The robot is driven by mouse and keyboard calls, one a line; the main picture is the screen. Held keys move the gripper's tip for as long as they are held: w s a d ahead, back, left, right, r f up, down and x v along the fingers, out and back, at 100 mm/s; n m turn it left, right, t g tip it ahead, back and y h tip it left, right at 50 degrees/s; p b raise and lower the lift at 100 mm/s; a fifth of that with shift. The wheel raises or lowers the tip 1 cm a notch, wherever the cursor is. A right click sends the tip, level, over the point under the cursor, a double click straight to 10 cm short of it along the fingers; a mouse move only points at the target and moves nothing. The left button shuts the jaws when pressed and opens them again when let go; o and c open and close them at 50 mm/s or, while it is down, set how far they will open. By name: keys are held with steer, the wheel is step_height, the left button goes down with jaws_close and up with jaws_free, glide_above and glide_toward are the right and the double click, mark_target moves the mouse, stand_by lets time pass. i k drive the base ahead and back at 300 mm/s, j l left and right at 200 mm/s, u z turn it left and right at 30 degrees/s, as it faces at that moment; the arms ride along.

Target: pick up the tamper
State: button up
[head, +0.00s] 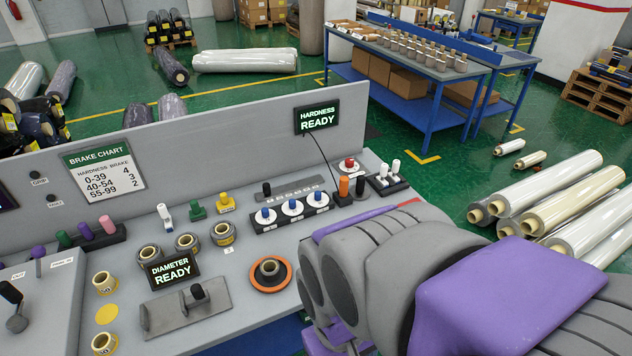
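I cannot tell for certain which thing is the tamper. The front end of my purple and grey arm, my gripper (330,285), is at the lower right, by the console's right edge and right of the block. Its fingertips do not show clearly. I see nothing held.
Several small rolls (223,233) stand behind the diameter display. A raised back panel (220,145) closes the console's far side. Wrapped rolls (560,200) lie on the floor at right.

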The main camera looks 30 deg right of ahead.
mark_target(359, 192)
steer(key=i+l+u, duration=0.1)
steer(key=l, duration=0.9)
steer(key=i+l+u, duration=0.1)
steer(key=l, duration=0.9)
steer(key=i+l+u, duration=0.1)
steer(key=l, duration=0.95)
steer(key=i+l, duration=0.3)
steer(key=l, duration=0.2)
steer(key=i+u, duration=0.05)
